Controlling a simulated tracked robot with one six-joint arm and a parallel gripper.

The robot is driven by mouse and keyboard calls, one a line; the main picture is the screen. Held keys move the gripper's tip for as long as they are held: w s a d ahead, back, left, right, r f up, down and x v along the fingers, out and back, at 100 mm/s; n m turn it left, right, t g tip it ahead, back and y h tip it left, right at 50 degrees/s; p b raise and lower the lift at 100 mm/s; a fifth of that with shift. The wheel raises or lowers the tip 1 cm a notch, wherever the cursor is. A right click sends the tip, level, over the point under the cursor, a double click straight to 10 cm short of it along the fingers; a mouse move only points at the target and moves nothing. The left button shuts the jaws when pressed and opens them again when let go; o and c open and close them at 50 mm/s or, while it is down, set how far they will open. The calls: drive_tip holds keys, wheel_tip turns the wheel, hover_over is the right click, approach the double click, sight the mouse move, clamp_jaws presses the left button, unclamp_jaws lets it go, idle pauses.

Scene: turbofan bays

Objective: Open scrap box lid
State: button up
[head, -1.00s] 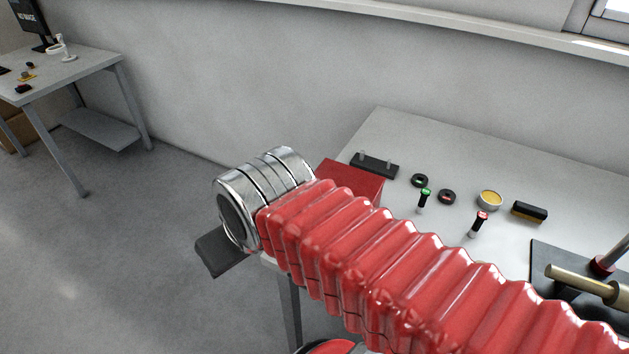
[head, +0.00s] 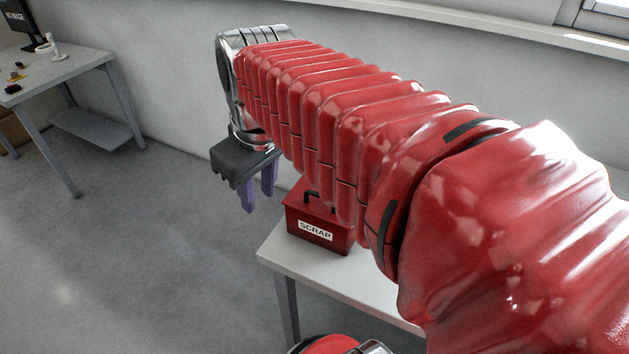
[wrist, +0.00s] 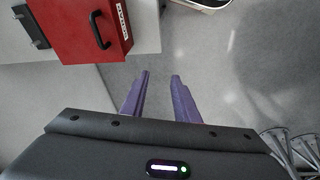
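The red scrap box (head: 318,236) stands on the near left corner of the white table, with a white SCRAP label on its front. Its lid looks shut and carries a black handle (head: 312,197). In the wrist view the box (wrist: 70,32) is at the upper left, with its handle (wrist: 99,30) near the right side of the lid. My gripper (head: 259,199) is open and empty, its purple fingers pointing down, in the air left of the box. In the wrist view the gripper (wrist: 159,75) has a clear gap between its fingertips, over the floor. My arm hides part of the box.
The white table (head: 335,273) continues right behind my arm, which hides most of it. A dark block (wrist: 31,27) lies beside the box. Another table (head: 60,75) stands at the far left. The floor between is clear.

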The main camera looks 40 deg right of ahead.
drive_tip(key=w+d+r+n+g+y, duration=0.1)
drive_tip(key=d+r+n+g+y, duration=0.1)
drive_tip(key=d, duration=1.6)
wheel_tip(320, 180, up, 2)
drive_tip(key=shift+r+n+g, duration=0.2)
drive_tip(key=shift+n+g, duration=0.1)
drive_tip(key=shift+g, duration=0.5)
drive_tip(key=shift+w+f, duration=0.1)
drive_tip(key=f, duration=0.4)
drive_tip(key=a+f, duration=0.1)
drive_tip(key=f, duration=0.4)
drive_tip(key=s+a+f, duration=0.1)
drive_tip(key=f, duration=0.3)
drive_tip(key=shift+a+f, duration=0.15)
drive_tip(key=shift+a, duration=0.05)
clamp_jaws()
